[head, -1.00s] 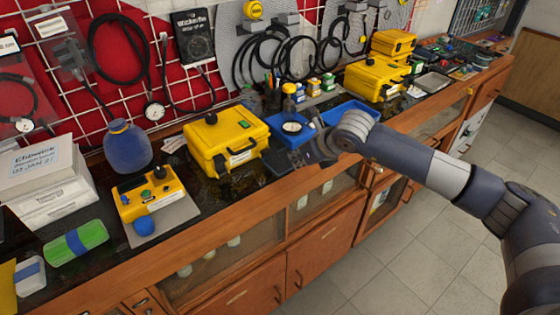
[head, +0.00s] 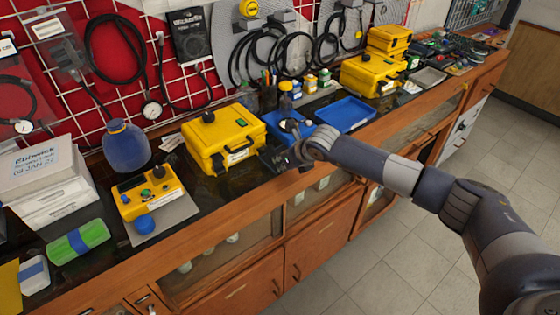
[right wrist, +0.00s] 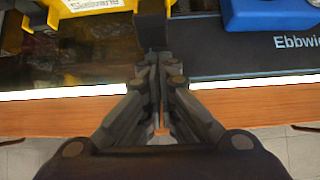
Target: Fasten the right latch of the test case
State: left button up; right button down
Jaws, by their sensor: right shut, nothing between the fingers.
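The yellow test case (head: 222,148) stands shut-looking on the dark bench top, with a black handle and latch parts on its front. Its lower front edge shows in the right wrist view (right wrist: 88,20) at the top left. My right gripper (head: 273,157) is just right of the case's front right corner, low over the bench's front edge. In the right wrist view the fingers (right wrist: 153,45) are together and empty, beside the case's right end. I cannot tell whether they touch it. The right latch's position is not clear. My left gripper is not in view.
A second blue tray (head: 346,114) lies farther right. A yellow instrument (head: 150,193) sits left of the case. A wooden edge (head: 200,231) runs along the bench front.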

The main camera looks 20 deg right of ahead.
jog(key=shift+w+a+f, duration=0.15)
jog(key=shift+w+f, duration=0.2)
jog(key=shift+f, duration=0.1)
jog(key=shift+r, duration=0.1)
jog(key=shift+r+g, duration=0.2)
jog(key=shift+g, duration=0.1)
